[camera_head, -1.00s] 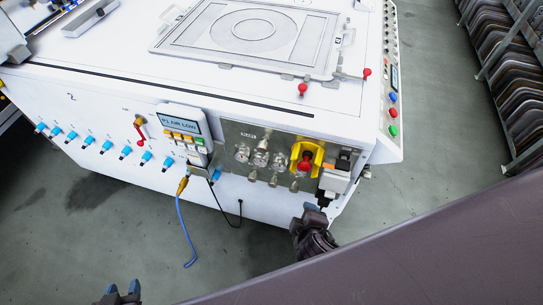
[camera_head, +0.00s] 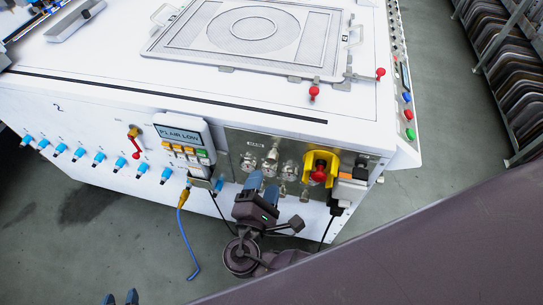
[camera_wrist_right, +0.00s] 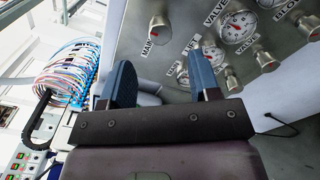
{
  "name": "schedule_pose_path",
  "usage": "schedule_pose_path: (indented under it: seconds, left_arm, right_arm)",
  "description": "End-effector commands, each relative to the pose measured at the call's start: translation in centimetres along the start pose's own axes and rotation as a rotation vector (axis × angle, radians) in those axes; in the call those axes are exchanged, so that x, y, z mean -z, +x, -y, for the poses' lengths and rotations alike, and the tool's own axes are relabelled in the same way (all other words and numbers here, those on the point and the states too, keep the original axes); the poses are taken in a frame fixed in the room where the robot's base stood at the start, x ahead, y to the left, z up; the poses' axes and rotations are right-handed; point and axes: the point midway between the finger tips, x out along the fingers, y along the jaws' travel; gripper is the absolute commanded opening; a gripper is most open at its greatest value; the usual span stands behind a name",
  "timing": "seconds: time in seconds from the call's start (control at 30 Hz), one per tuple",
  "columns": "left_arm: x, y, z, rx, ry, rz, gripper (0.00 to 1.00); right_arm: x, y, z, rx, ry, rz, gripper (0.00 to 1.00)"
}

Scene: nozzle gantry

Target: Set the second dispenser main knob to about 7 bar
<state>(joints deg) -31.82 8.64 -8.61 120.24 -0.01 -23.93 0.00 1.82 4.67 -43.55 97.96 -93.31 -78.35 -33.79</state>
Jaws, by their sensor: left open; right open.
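The dispenser panel (camera_head: 232,140) is a grey metal plate with round gauges and knobs. My right gripper (camera_head: 262,182) is open in front of its lower left part and hides some of it. In the right wrist view, the open fingers (camera_wrist_right: 162,75) are empty. A silver knob with a red mark (camera_wrist_right: 158,23), beside a label starting "MA", lies beyond them. Another knob (camera_wrist_right: 183,75) shows close by the right-hand finger. I cannot tell whether the fingers touch anything, nor read the gauge needle (camera_wrist_right: 238,27) reliably. My left gripper (camera_head: 122,298) is open, low at the picture's bottom edge.
A red knob on a yellow guard (camera_head: 319,170) and a black-and-white fitting (camera_head: 350,187) stand right of the gauges. A blue cable (camera_head: 181,228) hangs below. Grey floor is open in front.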

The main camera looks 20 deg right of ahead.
Motion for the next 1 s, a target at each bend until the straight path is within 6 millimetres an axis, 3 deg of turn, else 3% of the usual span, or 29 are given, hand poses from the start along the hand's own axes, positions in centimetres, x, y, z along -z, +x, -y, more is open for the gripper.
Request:
schedule_pose_path:
  seconds: [0.3, 0.5, 0.9, 1.0]
  left_arm:
    - [-0.3, 0.3, -0.1, -0.002, 0.001, 0.005, 0.43]
    - [-0.5, 0.4, -0.1, -0.002, 0.001, 0.008, 0.43]
    - [-0.4, 0.4, -0.1, -0.002, 0.001, 0.007, 0.43]
    - [-0.4, 0.4, -0.1, -0.002, 0.000, 0.006, 0.43]
  right_arm:
    - [0.0, 5.5, 0.1, 0.000, -0.001, 0.001, 0.56]
    - [0.0, 7.5, 0.1, 0.001, -0.001, -0.002, 0.56]
    - [0.0, 8.2, 0.1, 0.002, 0.000, -0.002, 0.56]
    - [0.0, 8.2, 0.1, 0.002, 0.000, -0.002, 0.44]
